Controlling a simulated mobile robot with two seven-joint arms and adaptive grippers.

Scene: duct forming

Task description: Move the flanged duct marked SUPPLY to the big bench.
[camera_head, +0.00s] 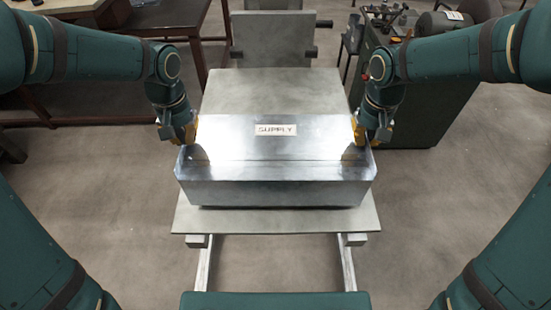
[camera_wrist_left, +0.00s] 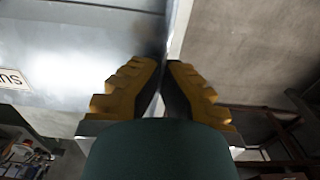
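The flanged duct (camera_head: 275,155) is a shiny metal box with a label reading SUPPLY on its top. It is over a pale grey table (camera_head: 275,90) in front of me; I cannot tell whether its underside touches the top. My left gripper (camera_head: 178,130) has its yellow fingers on both sides of the duct's left edge. The left wrist view shows these fingers (camera_wrist_left: 162,85) closed on the thin metal edge, with the duct's side (camera_wrist_left: 80,40) at left. My right gripper (camera_head: 372,131) is likewise at the right edge, its fingers on both sides.
A dark brown bench (camera_head: 165,15) stands at the back left, partly cut off. A grey stand (camera_head: 273,40) is behind the table. A dark green machine cabinet (camera_head: 405,110) stands close at the right. Bare concrete floor (camera_head: 90,180) lies at left.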

